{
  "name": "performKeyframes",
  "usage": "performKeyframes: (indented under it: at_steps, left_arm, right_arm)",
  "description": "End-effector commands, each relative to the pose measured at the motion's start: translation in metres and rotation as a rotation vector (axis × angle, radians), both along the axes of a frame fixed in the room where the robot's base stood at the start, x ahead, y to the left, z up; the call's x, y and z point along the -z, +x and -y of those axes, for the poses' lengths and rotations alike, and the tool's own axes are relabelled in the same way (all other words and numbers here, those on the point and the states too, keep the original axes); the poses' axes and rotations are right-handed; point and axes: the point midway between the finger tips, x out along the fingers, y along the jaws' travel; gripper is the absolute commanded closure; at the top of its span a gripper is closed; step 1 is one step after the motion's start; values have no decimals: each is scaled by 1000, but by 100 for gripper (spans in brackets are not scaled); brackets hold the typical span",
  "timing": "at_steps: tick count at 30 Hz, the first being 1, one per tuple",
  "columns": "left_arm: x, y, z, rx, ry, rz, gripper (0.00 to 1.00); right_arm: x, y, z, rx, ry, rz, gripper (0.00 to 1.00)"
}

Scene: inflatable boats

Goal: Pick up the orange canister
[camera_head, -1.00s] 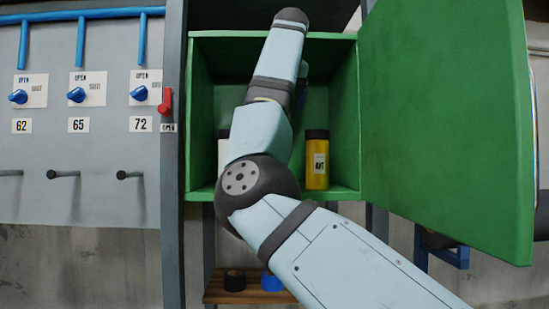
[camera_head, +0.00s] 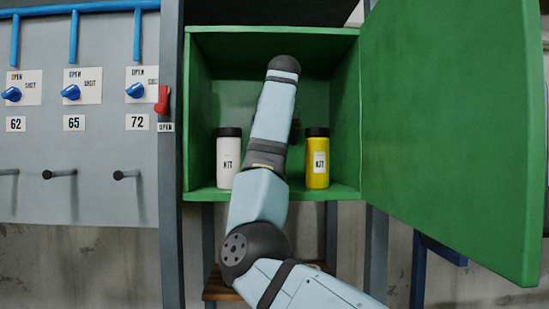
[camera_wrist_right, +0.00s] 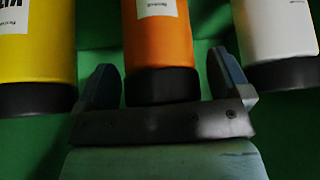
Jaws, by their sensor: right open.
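The orange canister (camera_wrist_right: 158,45) with a black cap is in the middle of the right wrist view, where the canisters appear upside down. My right gripper (camera_wrist_right: 162,62) is open, with one finger on each side of the canister's capped end and gaps between. I cannot tell how deep the canister sits between the fingers. In the head view my right arm hides the orange canister and most of the gripper. My left gripper is in neither view.
A white canister (camera_head: 229,160) and a yellow canister (camera_head: 317,165) stand either side of my arm in the green cabinet (camera_head: 345,110). The cabinet's open door (camera_head: 450,130) is on the right. A panel with blue valves (camera_head: 72,92) is on the left.

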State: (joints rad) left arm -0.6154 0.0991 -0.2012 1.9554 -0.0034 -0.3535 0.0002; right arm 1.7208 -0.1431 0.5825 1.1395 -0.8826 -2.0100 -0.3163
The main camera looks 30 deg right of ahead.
Motion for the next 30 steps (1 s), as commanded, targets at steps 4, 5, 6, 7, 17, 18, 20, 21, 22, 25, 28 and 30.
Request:
performKeyframes:
  at_steps: [4, 5, 6, 7, 17, 18, 20, 21, 22, 25, 28, 30]
  left_arm:
    - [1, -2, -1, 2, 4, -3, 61]
    - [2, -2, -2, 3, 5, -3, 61]
    - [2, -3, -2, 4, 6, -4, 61]
    - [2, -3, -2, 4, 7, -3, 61]
    - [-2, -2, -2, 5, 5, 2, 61]
    - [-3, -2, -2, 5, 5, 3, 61]
    - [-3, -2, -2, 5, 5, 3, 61]
    - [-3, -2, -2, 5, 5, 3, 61]
    - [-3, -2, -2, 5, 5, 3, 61]
    - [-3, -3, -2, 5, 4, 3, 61]
    - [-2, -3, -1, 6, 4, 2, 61]
    - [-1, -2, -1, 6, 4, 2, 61]
  right_arm:
    - [0, 0, 0, 0, 0, 0, 23]
    - [0, 0, 0, 0, 0, 0, 30]
    - [0, 0, 0, 0, 0, 0, 39]
    - [0, 0, 0, 0, 0, 0, 46]
    - [0, 0, 0, 0, 0, 0, 80]
    - [0, 0, 0, 0, 0, 0, 80]
    - [-2, 0, 0, 0, 0, 0, 80]
    - [-3, 0, 1, 0, 0, 1, 80]
    - [-5, 0, 1, 1, 0, 1, 80]
    - [-14, 1, 3, 2, -2, 2, 80]
    - [-30, 3, 7, 3, -2, 2, 80]
    - [-37, 6, 9, 3, -1, 0, 80]
